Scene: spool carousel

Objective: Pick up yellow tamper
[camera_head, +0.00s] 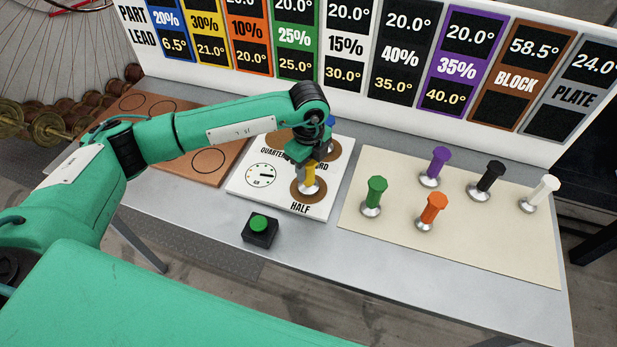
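The yellow tamper (309,174) stands on a brown disc (298,194) marked HALF on the white board (240,186). Its silver foot shows at the disc, and it looks upright. My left gripper (312,158) points down at the top of the yellow tamper, with its fingers at the upper part of the handle. The fingers are small and partly hidden by the wrist, so I cannot tell whether they are closed on it. My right gripper is not in view.
A beige mat (490,248) at the right holds green (376,190), orange (433,208), purple (438,160), black (490,177) and white (545,188) tampers. A green button box (260,231) stands in front of the board. A brown board (200,170) lies left. A sign panel (345,100) stands behind.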

